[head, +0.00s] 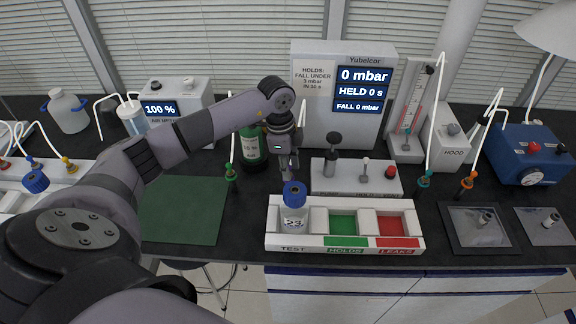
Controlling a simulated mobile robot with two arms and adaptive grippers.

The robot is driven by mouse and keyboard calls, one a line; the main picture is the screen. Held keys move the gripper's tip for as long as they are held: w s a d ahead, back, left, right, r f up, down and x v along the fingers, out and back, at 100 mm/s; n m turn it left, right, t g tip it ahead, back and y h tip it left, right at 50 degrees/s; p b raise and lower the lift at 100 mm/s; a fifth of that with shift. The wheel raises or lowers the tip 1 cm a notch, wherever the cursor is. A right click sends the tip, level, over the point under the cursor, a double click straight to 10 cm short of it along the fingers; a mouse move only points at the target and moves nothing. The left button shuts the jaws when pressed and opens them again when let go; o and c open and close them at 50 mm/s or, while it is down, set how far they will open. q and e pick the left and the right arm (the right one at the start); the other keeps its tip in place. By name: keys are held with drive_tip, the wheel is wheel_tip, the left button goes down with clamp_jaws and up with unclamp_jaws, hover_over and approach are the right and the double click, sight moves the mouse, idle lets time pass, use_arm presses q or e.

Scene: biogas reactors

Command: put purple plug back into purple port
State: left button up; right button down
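I cannot make out a purple plug or a purple port in the head view. My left gripper (288,168) points down just behind and above a small clear bottle (294,218). The bottle has a blue cap (294,190) and a label that seems to read 23. It stands upright in the TEST compartment of a white tray (275,238). I see nothing clearly held in the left gripper, and its finger gap is too small to judge. My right gripper is out of view.
The tray's green and red compartments are empty. Behind it stand a grey block (345,183) with pegs and the display box (372,125). The green mat (182,210) is clear.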

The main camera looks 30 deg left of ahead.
use_arm(q)
drive_tip(key=shift+o, duration=0.6)
drive_tip(key=shift+r, duration=0.1)
wheel_tip(320, 180, up, 12)
drive_tip(key=a, duration=0.1)
drive_tip(key=shift+s+a, duration=0.2)
drive_tip(key=shift+s, duration=0.1)
drive_tip(key=shift+f, duration=0.2)
